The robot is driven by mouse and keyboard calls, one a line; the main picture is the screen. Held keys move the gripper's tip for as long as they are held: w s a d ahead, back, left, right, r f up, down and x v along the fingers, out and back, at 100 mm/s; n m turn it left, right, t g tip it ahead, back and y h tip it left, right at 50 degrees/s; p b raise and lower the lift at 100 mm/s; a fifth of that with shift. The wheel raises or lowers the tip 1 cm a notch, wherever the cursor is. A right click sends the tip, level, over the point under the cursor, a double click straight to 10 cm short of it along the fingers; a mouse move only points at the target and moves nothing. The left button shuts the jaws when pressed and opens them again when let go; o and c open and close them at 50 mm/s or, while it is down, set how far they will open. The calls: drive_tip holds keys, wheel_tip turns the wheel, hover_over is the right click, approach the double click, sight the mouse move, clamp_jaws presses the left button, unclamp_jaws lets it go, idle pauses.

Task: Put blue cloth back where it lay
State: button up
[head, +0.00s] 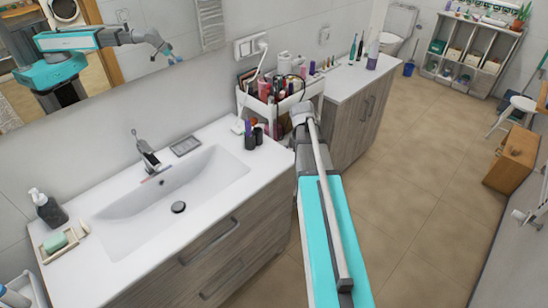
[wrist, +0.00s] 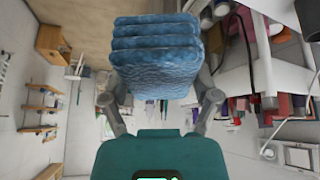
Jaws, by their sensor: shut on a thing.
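The blue cloth (wrist: 156,55) is a folded, layered, textured stack in the wrist view. My gripper (wrist: 160,88) is shut on it, one finger on each side near its lower end. In the head view, my arm reaches forward to the cosmetics cart (head: 321,88), with the wrist (head: 303,112) by the cart's right front. My arm hides the fingers and the cloth there. The cart's contents also show close on the right of the wrist view.
Bottles and cosmetics (head: 265,88) crowd the cart top. The sink counter (head: 110,262) stands left, with dark containers (head: 250,138) near its far end. A second cabinet (head: 352,130) stands behind the cart.

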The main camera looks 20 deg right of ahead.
drive_tip(key=s+a+n+y, duration=0.2)
drive_tip(key=a+n+y, duration=0.4)
drive_tip(key=a+n, duration=0.7)
drive_tip(key=shift+s+f+t+p, duration=0.15)
drive_tip(key=shift+s+t+p, duration=0.15)
drive_tip(key=shift+s+p, duration=0.1)
drive_tip(key=shift+a, duration=0.1)
drive_tip(key=b, duration=0.9)
approach(273, 155)
drive_tip(key=shift+w+a+f, duration=0.25)
drive_tip(key=shift+w+f, duration=0.1)
drive_tip(key=shift+f, duration=0.15)
drive_tip(key=shift+w+a+f, duration=0.25)
drive_tip(key=shift+w+f, duration=0.15)
drive_tip(key=shift+f, duration=0.15)
drive_tip(key=shift+w+d+f+b, duration=0.15)
drive_tip(key=shift+w+f+b, duration=0.25)
drive_tip(key=shift+f+b, duration=1.6)
drive_tip(key=shift+b, duration=0.05)
